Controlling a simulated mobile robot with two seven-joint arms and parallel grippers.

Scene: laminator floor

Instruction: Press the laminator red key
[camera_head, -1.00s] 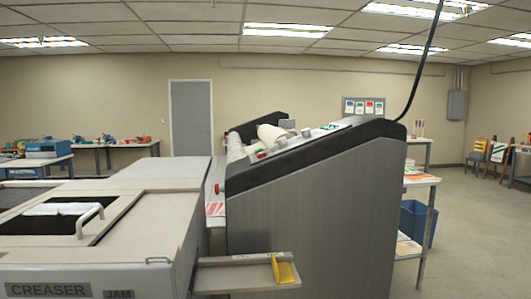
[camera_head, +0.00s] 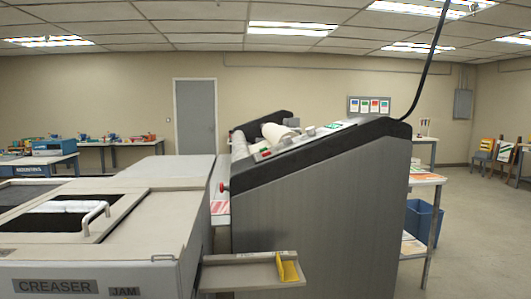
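The laminator (camera_head: 320,210) stands at the centre, seen from its grey side panel with a black sloped top edge. White rollers (camera_head: 278,133) show behind that edge. A small red knob or key (camera_head: 222,187) sticks out at the left front edge of the machine. Another small red spot (camera_head: 266,154) lies on the top near the rollers, beside a white piece. Which of them is the red key I cannot tell. The control face is mostly hidden by the side panel. Neither of my grippers is in view.
The creaser (camera_head: 120,225) fills the left foreground, with a small shelf (camera_head: 240,272) holding a yellow piece (camera_head: 288,270) jutting right. A table with paper (camera_head: 425,180) and a blue bin (camera_head: 420,220) stand at right. Open floor (camera_head: 480,240) lies further right.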

